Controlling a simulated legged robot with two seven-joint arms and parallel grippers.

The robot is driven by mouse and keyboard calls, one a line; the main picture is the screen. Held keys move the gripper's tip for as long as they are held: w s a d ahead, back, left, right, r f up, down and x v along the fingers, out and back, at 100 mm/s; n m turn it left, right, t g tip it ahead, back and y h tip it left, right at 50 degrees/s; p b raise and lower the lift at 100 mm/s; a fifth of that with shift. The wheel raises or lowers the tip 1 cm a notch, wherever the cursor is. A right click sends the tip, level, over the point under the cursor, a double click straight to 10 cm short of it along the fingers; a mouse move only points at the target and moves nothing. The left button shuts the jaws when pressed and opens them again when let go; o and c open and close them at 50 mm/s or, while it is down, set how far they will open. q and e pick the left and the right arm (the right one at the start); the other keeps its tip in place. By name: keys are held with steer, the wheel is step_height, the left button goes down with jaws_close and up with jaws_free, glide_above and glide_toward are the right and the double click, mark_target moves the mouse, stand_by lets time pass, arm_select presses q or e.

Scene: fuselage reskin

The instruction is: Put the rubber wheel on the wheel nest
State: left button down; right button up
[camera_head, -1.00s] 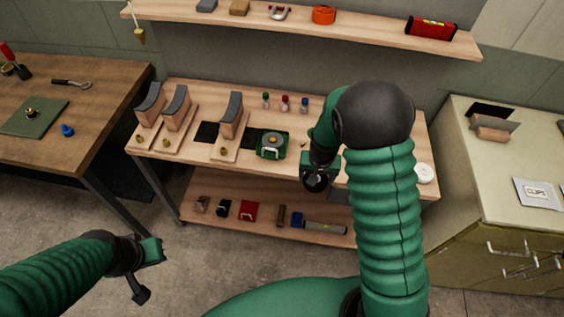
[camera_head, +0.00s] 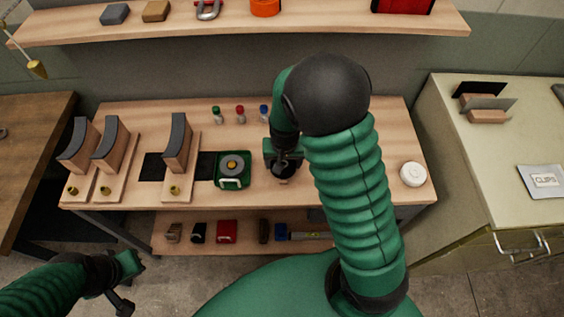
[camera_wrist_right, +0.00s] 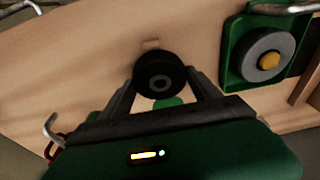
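The black rubber wheel (camera_wrist_right: 160,76) sits between the two fingertips of my right gripper (camera_wrist_right: 162,84), with both fingers against its sides. In the head view my right gripper (camera_head: 285,160) holds the wheel (camera_head: 284,171) over the front part of the bench, right of the green tray. A small tan block (camera_wrist_right: 151,43) shows just beyond the wheel in the right wrist view, partly hidden; I cannot tell whether it is the wheel nest or whether the wheel touches it. My left gripper (camera_head: 128,283) hangs low at the left, its fingers apart and empty.
The green tray (camera_head: 233,183) holds a grey disc with a yellow centre. Several curved-top stands (camera_head: 177,145) are on the bench's left. Small bottles (camera_head: 240,115) stand behind, and a white round puck (camera_head: 413,174) lies at the right. A lower shelf (camera_head: 195,246) holds small items.

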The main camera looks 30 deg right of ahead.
steer(key=shift+s+d+f, duration=0.2)
steer(key=shift+d, duration=0.15)
steer(key=o, duration=1.7)
steer(key=shift+o, duration=1.2)
steer(key=shift+w+a+f, duration=0.1)
steer(key=shift+w, duration=0.05)
steer(key=shift+o, duration=0.3)
steer(key=shift+a, duration=0.15)
arm_select(q)
steer(key=shift+w, duration=0.25)
arm_select(e)
steer(key=shift+a, duration=0.2)
step_height(320, 180, up, 12)
steer(key=s+a+p, duration=0.1)
steer(key=s+p, duration=0.1)
steer(key=p, duration=0.1)
arm_select(q)
steer(key=v, duration=0.3)
steer(key=shift+w+r, duration=0.1)
steer(key=shift+w, duration=0.3)
arm_select(e)
steer(key=s+a+n+t, duration=0.1)
steer(key=s+a+n, duration=0.5)
steer(key=shift+s+f+y, duration=0.4)
steer(key=shift+f, duration=0.05)
